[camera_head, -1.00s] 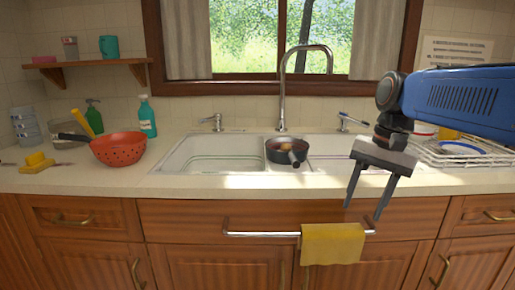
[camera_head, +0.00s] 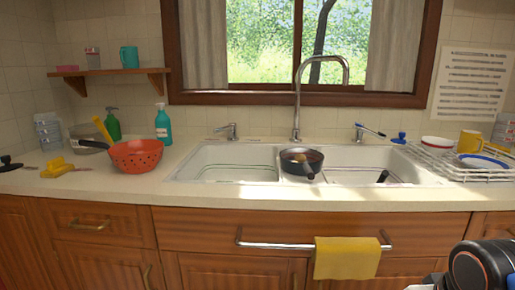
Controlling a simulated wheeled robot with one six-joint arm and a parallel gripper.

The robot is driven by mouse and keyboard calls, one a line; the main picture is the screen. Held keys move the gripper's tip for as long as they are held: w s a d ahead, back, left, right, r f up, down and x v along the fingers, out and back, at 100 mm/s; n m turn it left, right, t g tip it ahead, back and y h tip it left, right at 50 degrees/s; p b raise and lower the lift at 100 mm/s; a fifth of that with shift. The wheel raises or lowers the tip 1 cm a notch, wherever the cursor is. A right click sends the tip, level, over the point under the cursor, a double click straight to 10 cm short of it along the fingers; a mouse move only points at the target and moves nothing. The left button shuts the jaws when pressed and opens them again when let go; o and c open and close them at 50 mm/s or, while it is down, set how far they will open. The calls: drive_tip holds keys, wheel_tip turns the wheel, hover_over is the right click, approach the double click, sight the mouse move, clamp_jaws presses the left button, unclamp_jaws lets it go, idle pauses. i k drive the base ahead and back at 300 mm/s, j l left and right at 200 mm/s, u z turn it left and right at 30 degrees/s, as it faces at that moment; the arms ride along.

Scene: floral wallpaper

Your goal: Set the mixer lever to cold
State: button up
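A tall curved chrome faucet (camera_head: 297,105) stands behind the double sink. To its right is a small chrome lever (camera_head: 369,131) with a blue end, pointing right. To its left is another small chrome handle (camera_head: 229,130); no colour mark can be made out on it. I cannot tell from the view which one is the mixer lever. My gripper is out of view; only a dark, rounded part of my arm shows at the lower right, well in front of and below the faucet.
A dark pan (camera_head: 300,166) sits on the divider of the white sink (camera_head: 225,188). A red colander (camera_head: 136,158) stands left, a dish rack (camera_head: 440,160) right. A yellow towel (camera_head: 346,258) hangs on the front rail (camera_head: 270,245). The counter's front strip is clear.

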sight(225, 128)
drive_tip(key=j, duration=2.45)
